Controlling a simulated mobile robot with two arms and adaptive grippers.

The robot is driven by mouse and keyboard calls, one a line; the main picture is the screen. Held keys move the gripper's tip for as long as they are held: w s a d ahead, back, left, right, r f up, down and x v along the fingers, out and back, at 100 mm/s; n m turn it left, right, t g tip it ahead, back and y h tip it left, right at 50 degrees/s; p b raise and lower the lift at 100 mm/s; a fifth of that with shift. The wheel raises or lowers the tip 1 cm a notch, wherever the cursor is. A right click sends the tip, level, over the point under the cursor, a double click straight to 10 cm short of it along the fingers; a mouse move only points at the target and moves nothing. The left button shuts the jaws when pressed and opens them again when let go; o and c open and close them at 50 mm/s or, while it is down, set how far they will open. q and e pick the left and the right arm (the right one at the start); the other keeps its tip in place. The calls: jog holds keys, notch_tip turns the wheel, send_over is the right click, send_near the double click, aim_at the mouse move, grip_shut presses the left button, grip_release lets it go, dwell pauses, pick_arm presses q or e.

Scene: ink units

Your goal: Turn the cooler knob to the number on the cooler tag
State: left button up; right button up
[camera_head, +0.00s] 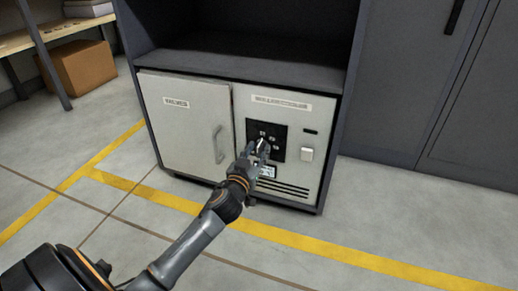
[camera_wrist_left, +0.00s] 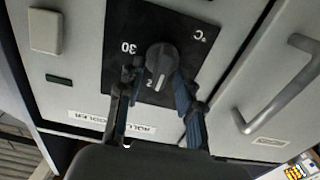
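The dark round knob (camera_wrist_left: 162,58), with a pale pointer line, sits on the black dial panel (camera_wrist_left: 190,15) of the cooler. The wrist view is roughly upside down; the line points toward its bottom. "30" and "°C" can be read; another number is partly hidden by my fingers. My left gripper (camera_wrist_left: 157,80) is open, with one finger on each side of the knob; contact is unclear. In the head view, this gripper (camera_head: 260,150) covers the knob on the black panel (camera_head: 280,130). A small white tag (camera_head: 268,171) below the panel is too small to read. My right gripper is not in view.
A white rocker switch (camera_head: 307,154) and a dark slot (camera_head: 311,132) sit right of the panel, with vents (camera_head: 285,187) below. A closed door (camera_head: 180,130) with a handle (camera_head: 218,145) is on the left. Grey cabinets (camera_head: 420,100) stand right; the floor in front is clear.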

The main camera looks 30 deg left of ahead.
pick_arm(q)
grip_shut()
